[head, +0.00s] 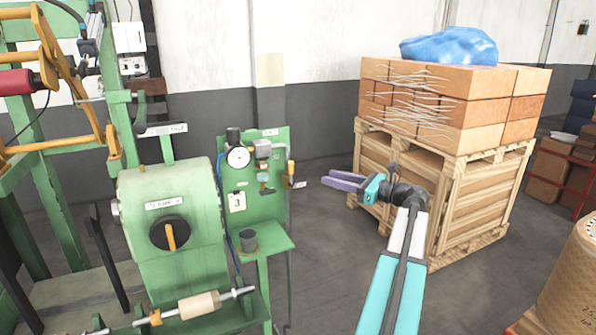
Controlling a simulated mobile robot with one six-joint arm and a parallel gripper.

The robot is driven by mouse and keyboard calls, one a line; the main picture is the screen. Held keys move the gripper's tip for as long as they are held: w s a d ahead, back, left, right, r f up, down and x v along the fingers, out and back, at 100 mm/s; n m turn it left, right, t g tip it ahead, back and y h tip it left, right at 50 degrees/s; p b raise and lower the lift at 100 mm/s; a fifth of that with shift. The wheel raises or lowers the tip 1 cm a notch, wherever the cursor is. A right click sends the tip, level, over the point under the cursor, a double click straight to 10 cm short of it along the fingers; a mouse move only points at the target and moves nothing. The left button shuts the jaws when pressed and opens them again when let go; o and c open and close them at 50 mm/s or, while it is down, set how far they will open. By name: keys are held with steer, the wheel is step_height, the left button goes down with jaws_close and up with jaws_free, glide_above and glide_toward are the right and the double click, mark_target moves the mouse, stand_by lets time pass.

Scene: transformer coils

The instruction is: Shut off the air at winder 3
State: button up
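The green panel (275,222) of the winder stands left of centre and carries a plate with the number 3 (237,202). On it are a round white gauge (238,157), a black knob (233,136) above the gauge, and a grey block (263,149). Below the block is a small fitting with a bluish part (266,182). A yellow part (291,172) sits at the panel's right edge on a pipe. Which part is the air valve is too small to tell. My gripper (329,178) is right of the panel, pointing left, open and empty, touching nothing visible.
The green winder body (180,220) with a black-and-orange knob (170,233) stands left of the panel. A wooden crate (450,195) with cardboard boxes (490,112) stands behind my arm on the right. A small shelf with a dark cup (248,240) juts below the panel. Floor between panel and crate is clear.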

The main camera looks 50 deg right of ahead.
mark_target(291, 174)
steer(key=shift+w, duration=0.1)
steer(key=p+x, duration=0.3)
steer(key=x, duration=1)
steer(key=shift+w+p, duration=0.25)
steer(key=shift+p, duration=0.05)
steer(key=shift+c, duration=0.4)
jaws_close()
